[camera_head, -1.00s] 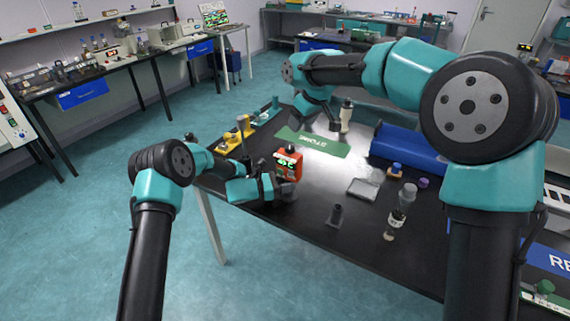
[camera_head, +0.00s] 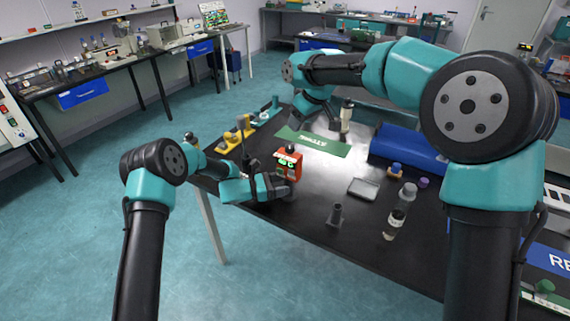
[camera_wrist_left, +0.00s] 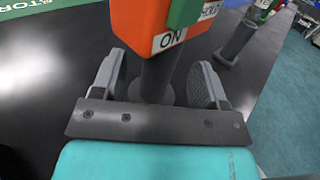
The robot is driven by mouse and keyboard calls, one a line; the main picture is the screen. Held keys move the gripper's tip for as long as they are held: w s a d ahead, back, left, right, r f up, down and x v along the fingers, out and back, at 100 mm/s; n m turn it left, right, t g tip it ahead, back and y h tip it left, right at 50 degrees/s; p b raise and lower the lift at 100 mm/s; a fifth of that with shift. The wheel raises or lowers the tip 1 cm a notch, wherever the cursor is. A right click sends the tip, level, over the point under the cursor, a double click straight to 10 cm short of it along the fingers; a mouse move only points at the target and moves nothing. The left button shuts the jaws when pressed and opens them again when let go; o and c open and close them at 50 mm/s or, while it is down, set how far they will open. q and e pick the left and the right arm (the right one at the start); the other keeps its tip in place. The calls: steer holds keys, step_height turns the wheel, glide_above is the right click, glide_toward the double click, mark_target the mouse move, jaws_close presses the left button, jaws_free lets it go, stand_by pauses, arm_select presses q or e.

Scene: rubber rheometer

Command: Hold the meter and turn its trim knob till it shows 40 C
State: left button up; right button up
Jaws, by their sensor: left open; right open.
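The meter (camera_head: 287,165) is an orange-red box with a green lit display, standing near the table's left edge in the head view. In the left wrist view the meter (camera_wrist_left: 147,18) shows labels "ON" and "HOLD" and stands on a dark post (camera_wrist_left: 155,75). A dark knob-like piece (camera_head: 290,148) is on the meter's top. The reading is too small to tell. My left gripper (camera_wrist_left: 160,80) is open, its fingers on either side of the post with gaps visible. My right gripper (camera_head: 318,122) is open, over the far part of the table by the green mat, well apart from the meter.
A green mat (camera_head: 314,143) lies behind the meter. A dark stand (camera_head: 336,215), a grey tray (camera_head: 363,189), a bottle (camera_head: 400,211) and a blue case (camera_head: 408,149) are to the right. Yellow holders (camera_head: 234,138) stand at the far left edge.

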arm_select(q)
steer(key=v, duration=0.9)
steer(key=shift+a+r, duration=0.1)
steer(key=shift+a, duration=0.2)
